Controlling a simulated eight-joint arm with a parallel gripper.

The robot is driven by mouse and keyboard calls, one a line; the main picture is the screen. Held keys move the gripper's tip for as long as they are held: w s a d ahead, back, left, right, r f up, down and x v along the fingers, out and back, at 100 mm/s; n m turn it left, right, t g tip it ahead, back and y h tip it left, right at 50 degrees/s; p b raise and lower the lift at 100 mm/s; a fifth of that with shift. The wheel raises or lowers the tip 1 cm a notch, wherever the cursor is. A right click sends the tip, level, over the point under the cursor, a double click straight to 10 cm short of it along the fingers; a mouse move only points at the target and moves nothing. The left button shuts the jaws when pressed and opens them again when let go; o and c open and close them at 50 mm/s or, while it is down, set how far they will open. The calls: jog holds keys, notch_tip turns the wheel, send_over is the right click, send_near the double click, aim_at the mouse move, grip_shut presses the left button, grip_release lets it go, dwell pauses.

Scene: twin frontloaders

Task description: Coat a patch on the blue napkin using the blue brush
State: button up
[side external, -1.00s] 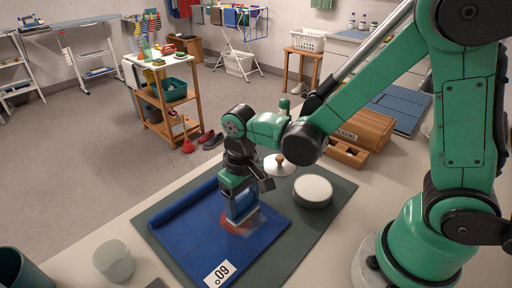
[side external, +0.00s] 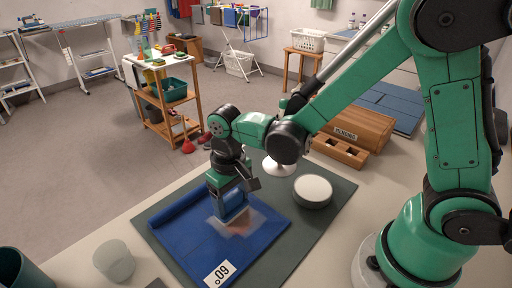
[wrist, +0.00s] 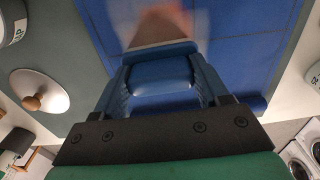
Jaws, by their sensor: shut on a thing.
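The blue napkin (side external: 188,232) lies spread on a dark green mat, with a rolled or folded edge at its far left and a white tag reading 60 at its near corner. My gripper (side external: 231,201) is over the napkin's middle, shut on the blue brush (wrist: 160,73), which is held upright. A pale, see-through patch with a reddish spot (side external: 238,228) shows at the brush's lower end. The wrist view shows it as a blurred reddish-white area (wrist: 160,20). I cannot tell whether the bristles touch the cloth.
On the mat (side external: 283,263) stand a round white-topped container (side external: 313,189) and a white lid with a brown knob (wrist: 38,90). A wooden box (side external: 357,128) is behind. A clear cup (side external: 115,262) stands at the near left.

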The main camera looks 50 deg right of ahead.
jog(key=shift+s, duration=3.1)
jog(key=shift+s+a, duration=0.2)
jog(key=shift+s, duration=0.05)
jog(key=shift+a, duration=0.4)
jog(key=shift+w+a, duration=0.1)
jog(key=shift+w, duration=4.75)
jog(key=shift+a, duration=0.65)
jog(key=shift+s, duration=4.9)
notch_tip(320, 180, up, 8)
jog(key=shift+w, duration=0.15)
